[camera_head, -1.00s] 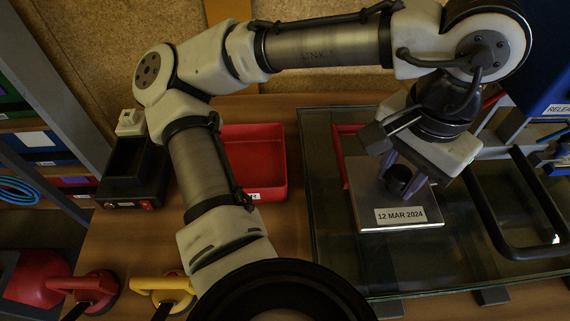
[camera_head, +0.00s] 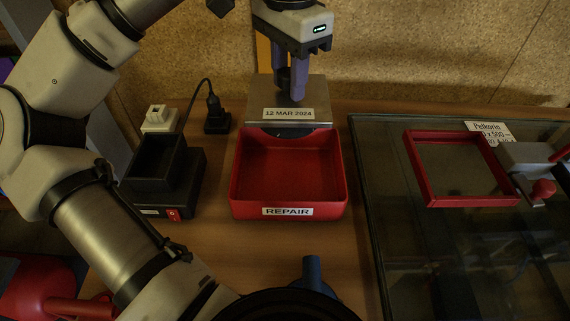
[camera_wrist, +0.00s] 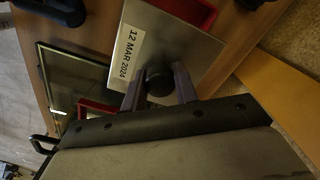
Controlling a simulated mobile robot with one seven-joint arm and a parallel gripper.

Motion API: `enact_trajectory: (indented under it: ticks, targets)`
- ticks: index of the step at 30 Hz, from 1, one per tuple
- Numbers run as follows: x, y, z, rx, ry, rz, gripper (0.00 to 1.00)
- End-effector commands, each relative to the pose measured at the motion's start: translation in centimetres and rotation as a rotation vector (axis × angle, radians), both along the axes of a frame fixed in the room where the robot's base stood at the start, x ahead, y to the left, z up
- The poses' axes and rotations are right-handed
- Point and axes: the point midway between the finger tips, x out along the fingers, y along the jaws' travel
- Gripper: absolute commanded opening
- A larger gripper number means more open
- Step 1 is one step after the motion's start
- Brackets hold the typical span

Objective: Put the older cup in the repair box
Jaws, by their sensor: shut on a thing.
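A square metal plate (camera_head: 315,89) with a dark knob bears the label "12 MAR 2024". A dark round pad shows under its front edge. My gripper (camera_head: 290,84) is shut on the plate's knob and holds it up at the back edge of the red box (camera_head: 236,190) labelled "REPAIR". The visible inside of the box is empty. In the wrist view my gripper (camera_wrist: 158,88) has a finger on each side of the black knob, and the plate (camera_wrist: 180,45) with its date label lies beyond. The exact height of the plate above the box cannot be told.
A black charger-like unit (camera_head: 155,212) stands close left of the box, with a plug (camera_head: 217,115) behind. At right, a red frame (camera_head: 430,190) with a grey clamp (camera_head: 525,160) lies on the glass (camera_head: 400,285). A cork wall (camera_head: 420,60) rises behind.

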Motion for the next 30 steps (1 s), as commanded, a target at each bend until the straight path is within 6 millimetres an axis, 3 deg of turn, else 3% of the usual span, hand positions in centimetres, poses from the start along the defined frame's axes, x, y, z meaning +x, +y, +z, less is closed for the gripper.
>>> enact_trajectory:
  ticks: [3,12,22,30]
  targets:
    - [-0.1,0.0,-3.5,-0.003,0.003,-0.003,0.00]
    - [0.0,0.0,-10.6,0.001,0.001,0.001,0.00]
    - [0.0,-0.1,-13.4,0.000,-0.001,0.001,0.00]
    - [0.0,-0.1,-16.9,0.000,0.000,0.001,0.00]
